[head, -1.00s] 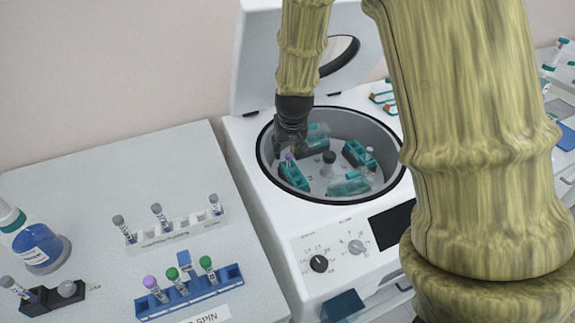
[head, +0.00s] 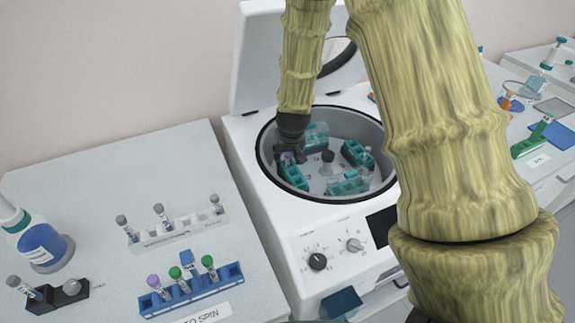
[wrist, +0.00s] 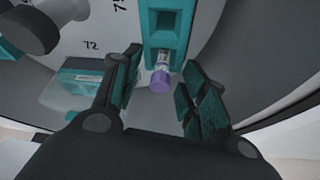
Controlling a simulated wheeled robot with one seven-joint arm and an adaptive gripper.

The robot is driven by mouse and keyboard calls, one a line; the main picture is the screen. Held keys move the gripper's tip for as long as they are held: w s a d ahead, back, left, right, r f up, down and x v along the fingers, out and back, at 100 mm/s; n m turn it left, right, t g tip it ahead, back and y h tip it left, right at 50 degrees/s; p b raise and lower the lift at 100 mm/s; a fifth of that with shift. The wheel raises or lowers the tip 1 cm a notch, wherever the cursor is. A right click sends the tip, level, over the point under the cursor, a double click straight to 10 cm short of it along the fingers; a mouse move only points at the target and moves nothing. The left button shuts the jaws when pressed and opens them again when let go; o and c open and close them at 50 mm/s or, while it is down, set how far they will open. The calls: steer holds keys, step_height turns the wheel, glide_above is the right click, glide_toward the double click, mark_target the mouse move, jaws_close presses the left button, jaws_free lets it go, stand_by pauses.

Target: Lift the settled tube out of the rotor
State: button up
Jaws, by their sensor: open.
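The centrifuge (head: 285,225) stands with its lid up and its rotor (head: 322,182) showing inside the bowl. A tube with a purple cap (head: 288,157) sits in the left teal bucket (head: 293,176). In the wrist view the purple-capped tube (wrist: 161,76) stands at the near end of its teal bucket (wrist: 166,25). My gripper (wrist: 158,92) is open, with one finger on each side of the cap and a gap to both. In the head view my gripper (head: 288,152) is down inside the bowl at that bucket.
Other teal buckets (head: 356,152) sit around the rotor, and the bowl wall is close to my gripper. On the left bench, a blue rack (head: 205,292) holds purple- and green-capped tubes, and a white rack (head: 172,236) holds grey-capped tubes. The raised lid (head: 262,60) stands behind my arm.

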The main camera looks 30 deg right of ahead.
steer(key=shift+f, duration=0.15)
steer(key=c, duration=0.9)
steer(key=r, duration=0.4)
steer(key=r+b, duration=0.1)
steer(key=r, duration=0.7)
steer(key=shift+d+b, duration=0.25)
steer(key=shift+b, duration=0.1)
steer(key=s+d+b, duration=0.1)
steer(key=d+b, duration=0.2)
steer(key=d, duration=1.4)
steer(key=shift+d, duration=0.35)
steer(key=shift+r, duration=0.2)
